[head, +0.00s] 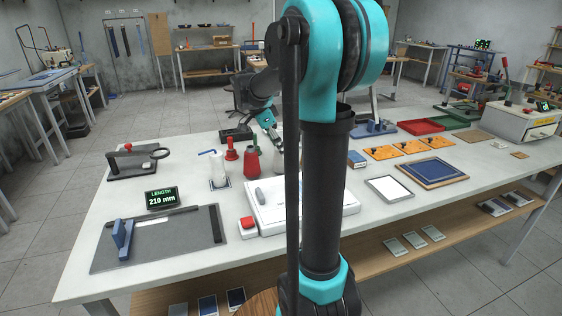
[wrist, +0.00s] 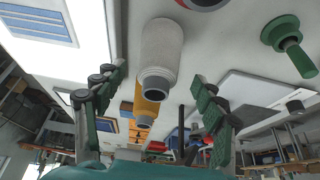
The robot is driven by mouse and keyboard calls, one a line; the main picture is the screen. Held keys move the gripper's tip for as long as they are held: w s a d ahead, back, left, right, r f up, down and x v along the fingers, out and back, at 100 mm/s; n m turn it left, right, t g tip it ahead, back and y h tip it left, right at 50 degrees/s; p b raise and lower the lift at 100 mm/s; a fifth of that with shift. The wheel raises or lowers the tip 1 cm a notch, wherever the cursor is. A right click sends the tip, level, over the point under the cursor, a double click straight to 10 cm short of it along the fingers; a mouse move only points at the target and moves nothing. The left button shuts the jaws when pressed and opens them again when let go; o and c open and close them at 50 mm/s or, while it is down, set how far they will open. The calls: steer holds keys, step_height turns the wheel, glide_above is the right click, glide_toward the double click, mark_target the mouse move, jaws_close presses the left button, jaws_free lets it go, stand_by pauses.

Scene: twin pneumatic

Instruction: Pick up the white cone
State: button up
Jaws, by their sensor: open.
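The white cone (wrist: 162,50) shows in the wrist view as a pale, rough-textured body with a dark grey collar at its narrow end. It lies between the lines of my two fingers. My gripper (wrist: 155,85) is open, its green-padded fingers spread on either side with a gap to the cone. An orange-yellow cone (wrist: 147,106) is partly hidden behind the white one. In the head view my gripper (head: 275,137) is low over the table, partly behind my arm. A pale shape below it is mostly hidden; I cannot tell if it is the white cone.
A white scale-like box (head: 270,218) is in front. A green-handled object (wrist: 286,40) is at the wrist view's right. The table's front left holds a dark board (head: 180,245).

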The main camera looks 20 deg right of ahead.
mark_target(285, 159)
steer(key=shift+x, duration=3.05)
steer(key=shift+s, duration=0.15)
steer(key=c, duration=1.3)
steer(key=shift+c, duration=0.2)
steer(key=shift+r, duration=0.15)
